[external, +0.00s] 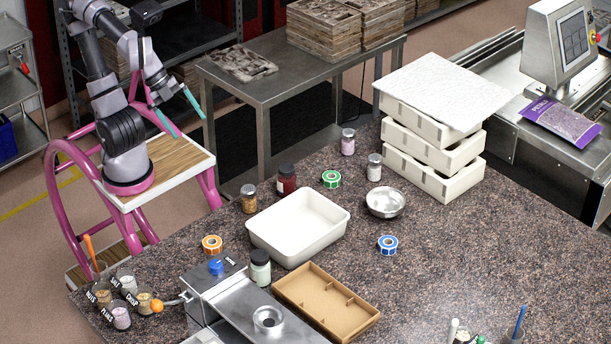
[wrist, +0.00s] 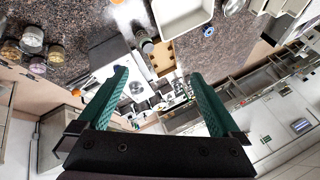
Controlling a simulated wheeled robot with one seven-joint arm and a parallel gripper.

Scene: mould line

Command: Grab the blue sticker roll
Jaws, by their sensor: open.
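The blue sticker roll (external: 388,245) lies on the speckled stone counter, right of the brown divided tray and below the metal bowl in the external view. In the wrist view a small blue roll (wrist: 208,31) shows near the top, right of the white tub. My gripper (external: 180,112) is at the upper left of the external view, beyond the counter's edge and far from the roll. Its teal fingers are spread wide and empty; they also show in the wrist view (wrist: 158,75). A green roll (external: 331,179) and an orange roll (external: 212,245) lie on the same counter.
A white tub (external: 298,228), a brown divided tray (external: 327,303) and a metal bowl (external: 385,202) surround the roll's left and far sides. Stacked white moulds (external: 435,150) stand behind. Jars (external: 287,180) stand near the tub. The counter (external: 470,250) right of the roll is clear.

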